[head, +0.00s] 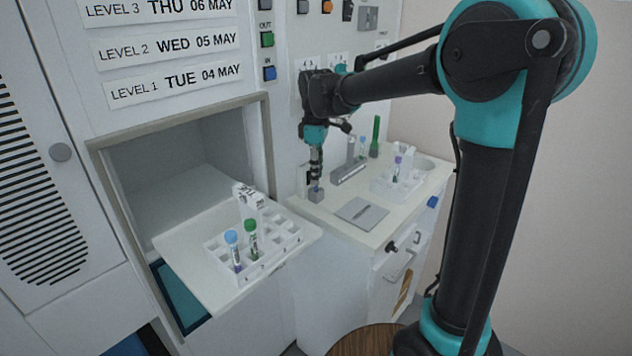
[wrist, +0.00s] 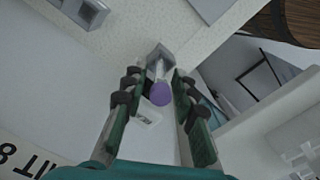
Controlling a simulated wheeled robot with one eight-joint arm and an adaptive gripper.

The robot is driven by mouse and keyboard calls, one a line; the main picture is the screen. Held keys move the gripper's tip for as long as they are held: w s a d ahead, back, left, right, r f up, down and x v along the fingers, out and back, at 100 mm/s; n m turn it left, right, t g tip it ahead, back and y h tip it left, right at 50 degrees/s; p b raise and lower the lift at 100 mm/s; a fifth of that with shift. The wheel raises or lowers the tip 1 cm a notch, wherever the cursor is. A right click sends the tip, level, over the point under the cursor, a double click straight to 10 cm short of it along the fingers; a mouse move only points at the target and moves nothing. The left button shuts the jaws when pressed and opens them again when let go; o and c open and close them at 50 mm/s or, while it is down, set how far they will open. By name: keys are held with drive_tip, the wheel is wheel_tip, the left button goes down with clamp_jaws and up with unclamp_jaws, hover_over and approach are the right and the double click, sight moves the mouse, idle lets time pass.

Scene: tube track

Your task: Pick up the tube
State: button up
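A tube with a purple cap (wrist: 159,94) stands in a small grey block holder (wrist: 160,56) in the wrist view. My gripper (wrist: 159,82) is open around it, with one dark green finger on each side. Gaps show between the fingers and the tube, so neither finger appears to touch it. In the head view, my gripper (head: 316,170) points down just above the grey block (head: 316,194) at the counter's left edge. The tube is mostly hidden there by the fingers.
A white rack (head: 268,262) with a blue-capped and a green-capped tube sits on the fold-out shelf (head: 190,248) at left. A cabinet wall stands close by.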

drive_tip(key=shift+f, duration=0.8)
drive_tip(key=shift+c, duration=0.3)
clamp_jaws()
wheel_tip(320, 180, up, 20)
idle(0.5)
